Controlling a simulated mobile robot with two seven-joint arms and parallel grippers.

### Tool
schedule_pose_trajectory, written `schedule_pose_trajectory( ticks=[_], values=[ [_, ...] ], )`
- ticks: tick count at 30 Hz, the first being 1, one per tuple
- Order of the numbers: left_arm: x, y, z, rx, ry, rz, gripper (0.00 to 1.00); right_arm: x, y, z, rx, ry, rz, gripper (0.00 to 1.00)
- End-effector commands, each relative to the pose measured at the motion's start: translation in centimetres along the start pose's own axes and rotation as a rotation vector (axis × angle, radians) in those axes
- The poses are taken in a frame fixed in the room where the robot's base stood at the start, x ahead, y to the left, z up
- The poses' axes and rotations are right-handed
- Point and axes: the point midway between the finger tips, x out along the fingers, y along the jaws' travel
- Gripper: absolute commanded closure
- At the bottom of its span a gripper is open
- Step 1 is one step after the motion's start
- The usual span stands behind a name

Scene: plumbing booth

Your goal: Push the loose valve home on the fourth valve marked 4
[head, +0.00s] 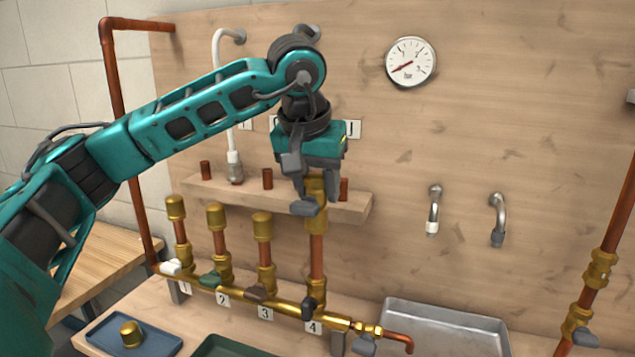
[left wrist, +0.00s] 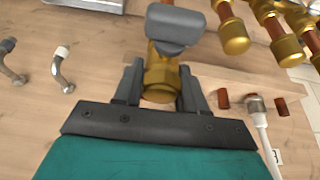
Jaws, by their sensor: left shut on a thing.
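The loose valve (head: 316,221) is a brass body with a grey lever (head: 303,208). It stands upright at the top of the copper pipe (head: 317,256) that rises from the fourth valve (head: 316,288), which has a black handle and the label 4 (head: 313,327). My left gripper (head: 314,188) comes down from above and is shut on the loose valve. In the left wrist view, the brass body (left wrist: 160,76) sits between the two fingers of my left gripper (left wrist: 160,88), with the lever (left wrist: 174,28) beyond. How deep the pipe goes into the valve is hidden. My right gripper is out of view.
Capped branches 1 to 3 (head: 263,228) stand left of pipe 4 on the brass manifold (head: 235,291). A wooden shelf (head: 352,208) with copper stubs lies behind. A metal sink (head: 440,315) is at lower right, a blue tray (head: 102,335) at lower left.

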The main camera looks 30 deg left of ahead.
Motion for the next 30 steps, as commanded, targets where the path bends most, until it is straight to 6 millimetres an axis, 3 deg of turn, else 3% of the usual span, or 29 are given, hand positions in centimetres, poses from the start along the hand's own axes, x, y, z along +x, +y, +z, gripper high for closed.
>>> schedule_pose_trajectory(
  ticks=[30],
  values=[
    [2.4, 0.0, 1.0, -0.001, 0.002, 0.0, 1.0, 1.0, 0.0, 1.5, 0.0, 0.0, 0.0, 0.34]
  ],
)
